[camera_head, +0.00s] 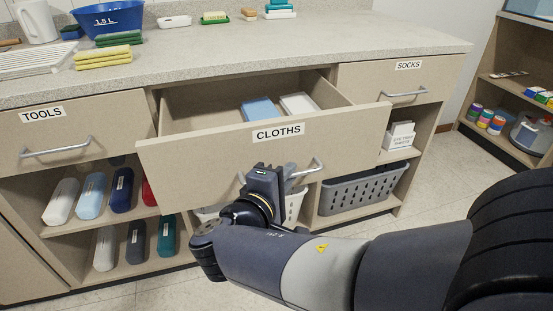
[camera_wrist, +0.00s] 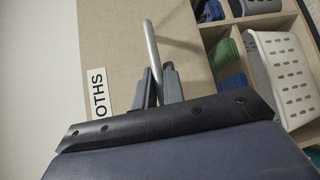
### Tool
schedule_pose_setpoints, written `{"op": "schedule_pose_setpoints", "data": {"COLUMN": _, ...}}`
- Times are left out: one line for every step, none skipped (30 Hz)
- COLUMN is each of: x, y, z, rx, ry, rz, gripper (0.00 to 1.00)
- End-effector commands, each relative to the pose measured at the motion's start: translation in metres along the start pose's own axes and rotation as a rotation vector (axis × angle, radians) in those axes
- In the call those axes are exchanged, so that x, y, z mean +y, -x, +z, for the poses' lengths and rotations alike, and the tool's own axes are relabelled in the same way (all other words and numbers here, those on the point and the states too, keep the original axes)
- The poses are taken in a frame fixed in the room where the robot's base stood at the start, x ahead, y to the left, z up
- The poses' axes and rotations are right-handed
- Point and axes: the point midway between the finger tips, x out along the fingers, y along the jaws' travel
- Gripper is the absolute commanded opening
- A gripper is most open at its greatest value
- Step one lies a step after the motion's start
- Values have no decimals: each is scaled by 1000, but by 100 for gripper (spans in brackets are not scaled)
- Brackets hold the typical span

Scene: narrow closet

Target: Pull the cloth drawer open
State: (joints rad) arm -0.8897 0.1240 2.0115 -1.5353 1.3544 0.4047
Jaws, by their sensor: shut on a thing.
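The drawer labelled CLOTHS (camera_head: 190,160) stands pulled out from the counter, in the middle of the head view. A folded blue cloth (camera_head: 260,110) and a white one (camera_head: 299,104) lie inside it. Its metal bar handle (camera_head: 314,168) runs across the front below the label. My gripper (camera_head: 283,172) is at the handle's left part and is shut on it. In the wrist view the handle (camera_wrist: 152,48) passes between the two fingers (camera_wrist: 157,85), and the drawer front (camera_wrist: 115,45) with part of its label fills the middle.
The TOOLS drawer (camera_head: 80,128) at left and the SOCKS drawer (camera_head: 425,75) at right are shut. A blue bowl (camera_head: 107,18) stands on the counter. Open floor (camera_head: 445,165) shows at right.

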Motion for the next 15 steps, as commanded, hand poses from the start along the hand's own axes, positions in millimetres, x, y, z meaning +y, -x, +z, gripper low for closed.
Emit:
{"op": "schedule_pose_setpoints", "data": {"x": -4, "y": 9, "z": 8, "rx": 5, "ry": 1, "rz": -2, "gripper": 0}}
{"op": "schedule_pose_setpoints", "data": {"x": -5, "y": 14, "z": 12, "rx": 6, "ry": 1, "rz": -2, "gripper": 0}}
{"op": "schedule_pose_setpoints", "data": {"x": -6, "y": 19, "z": 18, "rx": 5, "ry": 1, "rz": -1, "gripper": 0}}
{"op": "schedule_pose_setpoints", "data": {"x": -7, "y": 23, "z": 22, "rx": 6, "ry": 1, "rz": -2, "gripper": 0}}
{"op": "schedule_pose_setpoints", "data": {"x": -8, "y": 27, "z": 26, "rx": 4, "ry": 1, "rz": -2, "gripper": 0}}
{"op": "schedule_pose_setpoints", "data": {"x": -10, "y": 32, "z": 30, "rx": 5, "ry": 2, "rz": -2, "gripper": 0}}
{"op": "schedule_pose_setpoints", "data": {"x": -10, "y": 35, "z": 34, "rx": 5, "ry": 1, "rz": -2, "gripper": 0}}
{"op": "schedule_pose_setpoints", "data": {"x": -11, "y": 37, "z": 37, "rx": 4, "ry": 1, "rz": -1, "gripper": 0}}
{"op": "schedule_pose_setpoints", "data": {"x": -13, "y": 41, "z": 40, "rx": 4, "ry": 2, "rz": -2, "gripper": 0}}
{"op": "schedule_pose_setpoints", "data": {"x": -13, "y": 43, "z": 42, "rx": 3, "ry": 1, "rz": -3, "gripper": 0}}
{"op": "schedule_pose_setpoints", "data": {"x": -14, "y": 45, "z": 44, "rx": 3, "ry": 1, "rz": -2, "gripper": 0}}
{"op": "schedule_pose_setpoints", "data": {"x": -14, "y": 48, "z": 47, "rx": 3, "ry": 1, "rz": -2, "gripper": 0}}
{"op": "schedule_pose_setpoints", "data": {"x": -15, "y": 49, "z": 48, "rx": 2, "ry": 2, "rz": -2, "gripper": 0}}
{"op": "schedule_pose_setpoints", "data": {"x": -15, "y": 50, "z": 50, "rx": 2, "ry": 2, "rz": -2, "gripper": 0}}
{"op": "schedule_pose_setpoints", "data": {"x": -16, "y": 52, "z": 51, "rx": 2, "ry": 2, "rz": -2, "gripper": 0}}
